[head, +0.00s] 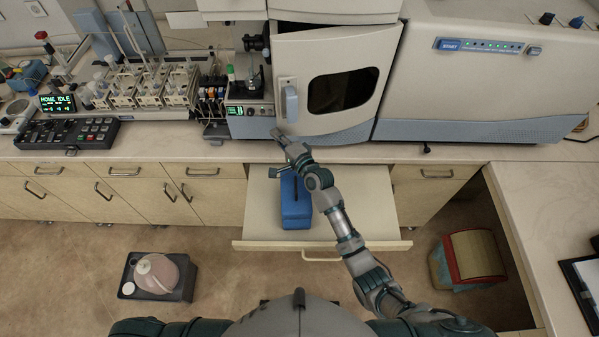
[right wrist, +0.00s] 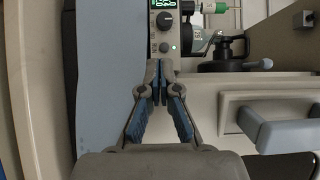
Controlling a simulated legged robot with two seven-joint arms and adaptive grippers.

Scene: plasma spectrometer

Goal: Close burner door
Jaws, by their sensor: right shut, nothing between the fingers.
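The burner door (head: 383,58) is a cream panel with a dark window on the front of the spectrometer. It looks slightly ajar, with its left edge standing out from the housing; the exact gap is hard to tell. Its grey-blue handle (head: 291,103) is on the left edge. The handle also shows at the right of the right wrist view (right wrist: 285,130). My right gripper (head: 277,134) is below and left of the handle, apart from it. In the right wrist view the fingertips (right wrist: 158,72) are together and empty, in front of the control panel. My left gripper is out of view.
A small control panel (head: 250,110) with a green display is left of the door. Sample racks (head: 150,85) and a keypad (head: 67,136) are farther left. Below the counter, an open drawer (head: 350,205) holds a blue object (head: 295,203) beneath my right arm.

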